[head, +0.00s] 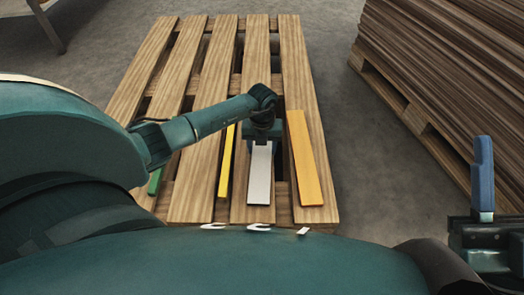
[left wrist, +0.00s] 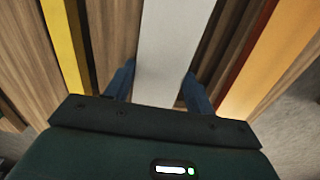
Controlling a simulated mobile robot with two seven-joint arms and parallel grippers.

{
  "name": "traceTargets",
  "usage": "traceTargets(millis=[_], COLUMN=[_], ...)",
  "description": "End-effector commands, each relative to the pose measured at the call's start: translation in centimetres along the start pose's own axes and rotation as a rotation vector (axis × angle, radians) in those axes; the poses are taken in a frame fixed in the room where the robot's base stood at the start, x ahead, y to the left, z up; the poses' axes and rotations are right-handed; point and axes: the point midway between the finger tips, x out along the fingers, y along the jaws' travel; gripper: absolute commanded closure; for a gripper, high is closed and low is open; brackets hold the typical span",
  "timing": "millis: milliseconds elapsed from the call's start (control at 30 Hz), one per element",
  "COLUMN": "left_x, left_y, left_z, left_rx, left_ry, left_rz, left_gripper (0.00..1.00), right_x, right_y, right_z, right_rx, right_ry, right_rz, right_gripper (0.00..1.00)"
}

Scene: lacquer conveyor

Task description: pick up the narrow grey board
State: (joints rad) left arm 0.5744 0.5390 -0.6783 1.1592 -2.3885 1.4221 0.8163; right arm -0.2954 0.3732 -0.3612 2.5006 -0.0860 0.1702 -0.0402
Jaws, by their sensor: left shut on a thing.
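The narrow grey board (head: 259,180) is pale grey and lies lengthwise over the wooden pallet, between a yellow strip and an orange board. My left gripper (head: 262,143) comes down on its far end from above. In the left wrist view, the grey board (left wrist: 172,50) runs between the two blue fingers of my left gripper (left wrist: 158,88), which is shut on it. I cannot tell whether the board is clear of the slats. My right gripper (head: 483,178) shows at the right edge with a blue finger pointing up; its opening is not clear.
The slatted pallet (head: 297,70) stands on a grey floor. A narrow yellow strip (head: 227,165) and a wider orange board (head: 305,160) flank the grey board. A green piece (head: 155,182) is at the left. A tall stack of brown sheets (head: 450,70) stands at the right.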

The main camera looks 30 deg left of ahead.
Motion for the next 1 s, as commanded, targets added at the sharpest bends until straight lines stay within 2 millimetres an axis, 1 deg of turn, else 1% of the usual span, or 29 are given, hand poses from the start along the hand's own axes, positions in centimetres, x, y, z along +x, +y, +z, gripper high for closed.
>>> traceTargets(millis=[33, 133, 367, 467, 533, 700, 800, 900, 1000], left_x=[0.0, -0.1, -0.3, -1.5, -2.9, -6.5, -8.2, -9.4, -10.0], left_y=[0.0, 0.0, 0.0, 0.0, 0.0, 0.0, 0.0, 0.0, 0.0], left_z=[0.0, 0.0, 0.1, 0.1, 0.1, 0.1, 0.1, 0.1, 0.0], left_rx=[0.0, 0.0, 0.0, -0.001, 0.0, 0.0, 0.001, 0.0, 0.0], left_ry=[0.0, -0.001, -0.001, -0.002, -0.003, -0.004, -0.003, -0.002, -0.001], left_rz=[0.0, -0.001, -0.001, -0.001, -0.003, -0.002, 0.0, -0.002, -0.001], left_gripper=[0.68, 0.76, 0.76, 0.76, 0.76, 0.76, 0.76, 0.76, 0.76], right_x=[0.0, 0.0, 0.1, 0.4, -0.4, -1.8, -2.6, -3.4, -3.8], right_y=[0.0, 0.0, 0.1, 0.2, -0.3, -1.3, -2.0, -2.5, -2.8], right_z=[0.0, 0.0, -0.1, -0.1, 1.2, 2.6, 3.3, 3.8, 4.0], right_rx=[0.0, 0.001, 0.001, 0.016, 0.072, 0.171, 0.218, 0.251, 0.27], right_ry=[0.0, -0.001, -0.002, -0.024, -0.113, -0.268, -0.343, -0.396, -0.425], right_rz=[0.0, 0.0, 0.0, 0.003, 0.016, 0.033, 0.04, 0.045, 0.047], right_gripper=[0.64, 0.64, 0.64, 0.64, 0.64, 0.64, 0.64, 0.64, 0.64])
